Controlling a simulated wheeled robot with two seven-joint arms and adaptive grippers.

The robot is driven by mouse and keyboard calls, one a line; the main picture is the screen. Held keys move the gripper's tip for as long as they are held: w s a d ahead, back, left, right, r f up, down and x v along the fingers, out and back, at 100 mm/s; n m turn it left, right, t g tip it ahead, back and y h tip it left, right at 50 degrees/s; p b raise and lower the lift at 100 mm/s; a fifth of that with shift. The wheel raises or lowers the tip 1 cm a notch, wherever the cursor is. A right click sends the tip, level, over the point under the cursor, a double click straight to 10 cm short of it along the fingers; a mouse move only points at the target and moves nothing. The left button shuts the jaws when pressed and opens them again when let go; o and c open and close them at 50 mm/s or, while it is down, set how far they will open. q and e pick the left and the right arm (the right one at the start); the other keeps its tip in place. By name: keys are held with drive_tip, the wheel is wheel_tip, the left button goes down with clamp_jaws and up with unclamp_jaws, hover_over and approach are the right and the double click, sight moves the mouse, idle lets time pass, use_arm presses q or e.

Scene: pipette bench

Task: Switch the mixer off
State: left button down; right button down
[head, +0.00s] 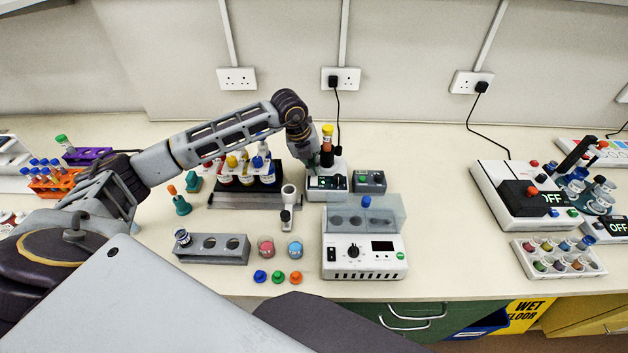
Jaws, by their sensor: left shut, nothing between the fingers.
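What looks like the mixer (341,167) is a small white unit with a dark front panel, standing at the back of the bench below the middle socket. A tube with a yellow cap (327,130) stands upright on its dark top. My left gripper (314,161) is shut and empty, pointing down just above the left part of the mixer. Whether its tips touch the mixer I cannot tell. The arm hides part of the mixer's left side, and the switch's position is too small to read. My right gripper is not in view.
A dark box (369,181) stands right beside the mixer. A rack of capped bottles (245,198) is close on its left. A white unit with a clear lid (363,262) is in front. Devices reading OFF (510,190) stand at the right, beyond clear bench.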

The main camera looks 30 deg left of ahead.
use_arm(q)
drive_tip(key=shift+f+b, duration=0.3)
drive_tip(key=shift+f, duration=0.05)
drive_tip(key=shift+r, duration=0.1)
drive_tip(key=shift+r+p, duration=1.4)
drive_tip(key=shift+r, duration=1.2)
drive_tip(key=shift+s+d+f, duration=0.1)
